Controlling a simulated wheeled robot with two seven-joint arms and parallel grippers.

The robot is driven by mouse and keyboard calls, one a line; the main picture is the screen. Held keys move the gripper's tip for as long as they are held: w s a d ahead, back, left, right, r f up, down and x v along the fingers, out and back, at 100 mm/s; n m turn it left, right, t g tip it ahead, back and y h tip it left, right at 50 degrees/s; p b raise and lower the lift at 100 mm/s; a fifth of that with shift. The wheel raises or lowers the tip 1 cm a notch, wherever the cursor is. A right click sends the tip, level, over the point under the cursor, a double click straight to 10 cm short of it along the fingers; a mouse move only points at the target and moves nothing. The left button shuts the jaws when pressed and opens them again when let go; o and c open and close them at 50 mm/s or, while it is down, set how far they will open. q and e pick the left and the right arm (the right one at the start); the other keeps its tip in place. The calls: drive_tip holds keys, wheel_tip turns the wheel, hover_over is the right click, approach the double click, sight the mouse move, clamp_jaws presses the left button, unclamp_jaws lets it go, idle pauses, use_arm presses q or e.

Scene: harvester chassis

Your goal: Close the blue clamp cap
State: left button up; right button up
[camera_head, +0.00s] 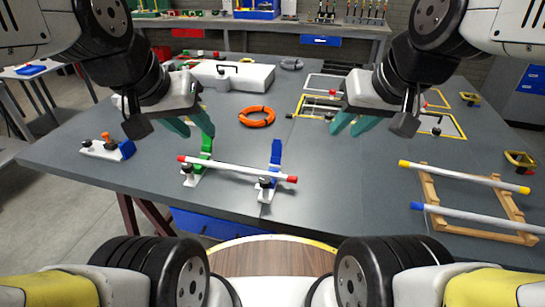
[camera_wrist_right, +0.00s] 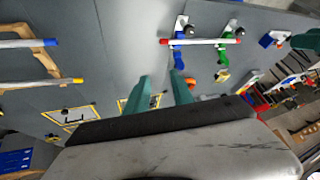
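A white tube with red ends (camera_head: 235,168) lies across two clamps. The blue clamp (camera_head: 267,182) is under its right part, and its blue cap (camera_head: 276,153) stands up, open, behind the tube. The green clamp (camera_head: 193,172) is under the left part, its green cap (camera_head: 206,145) also raised. The blue cap also shows in the right wrist view (camera_wrist_right: 178,60), close to a fingertip. My right gripper (camera_head: 354,124) is open and empty, above the table to the right of the blue cap. My left gripper (camera_head: 189,126) appears open and empty, just behind the green cap, which it partly overlaps.
An orange ring (camera_head: 256,117) lies behind the clamps. A wooden rack (camera_head: 475,205) with two tubes stands at the right. A blue-and-white fixture (camera_head: 108,148) is at the left. A white case (camera_head: 232,76) is at the back. The table between the blue clamp and rack is clear.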

drive_tip(key=shift+m+g, duration=0.3)
drive_tip(key=shift+g, duration=0.4)
drive_tip(key=w, duration=0.2)
drive_tip(key=w+r, duration=0.1)
drive_tip(key=w, duration=0.2)
drive_tip(key=shift+w+a+r, duration=0.35)
drive_tip(key=shift+a, duration=0.05)
clamp_jaws()
drive_tip(key=w+a+f+m+g+h, duration=0.1)
drive_tip(key=w+a+f+g, duration=0.15)
drive_tip(key=w, duration=0.65)
drive_tip(key=w+a+f+m+g, duration=0.1)
drive_tip(key=w+a+f, duration=0.15)
drive_tip(key=w, duration=0.65)
drive_tip(key=m+g+h, duration=0.1)
drive_tip(key=g, duration=0.1)
hover_over(278, 150)
drive_tip(key=w, duration=0.2)
drive_tip(key=shift+w+d+f, duration=0.1)
drive_tip(key=shift+d+f, duration=0.05)
drive_tip(key=shift+f, duration=3.6)
drive_tip(key=shift+w+d+f, duration=0.1)
drive_tip(key=shift+d+f, duration=0.05)
drive_tip(key=shift+f, duration=3.6)
